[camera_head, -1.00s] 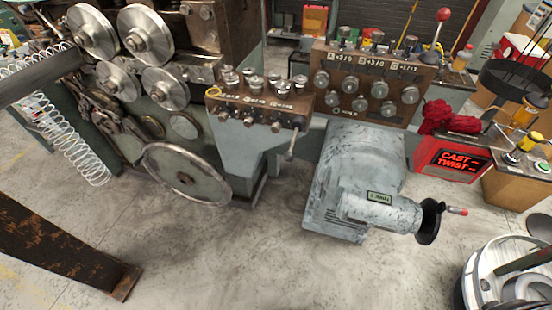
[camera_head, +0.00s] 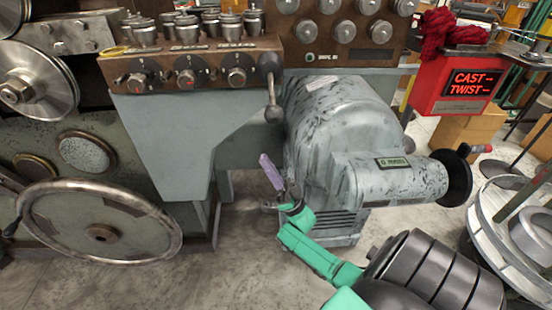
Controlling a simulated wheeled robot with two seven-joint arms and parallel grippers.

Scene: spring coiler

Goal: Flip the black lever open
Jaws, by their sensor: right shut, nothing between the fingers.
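A lever with a black pivot (camera_head: 271,63) sits at the right end of the brown control box. My right gripper (camera_head: 268,166) reaches up from the lower right, in front of the grey motor housing. It is shut and empty, with a purplish fingertip pointing up and left. In the picture it is below the lever's knob, apart from it. My left gripper is out of view.
The brown control box (camera_head: 200,62) carries knobs and jars. The grey motor housing (camera_head: 335,130) has a black handwheel (camera_head: 458,178) at its right. A large handwheel (camera_head: 110,196) is at the lower left. A red display box (camera_head: 455,83) stands at the right.

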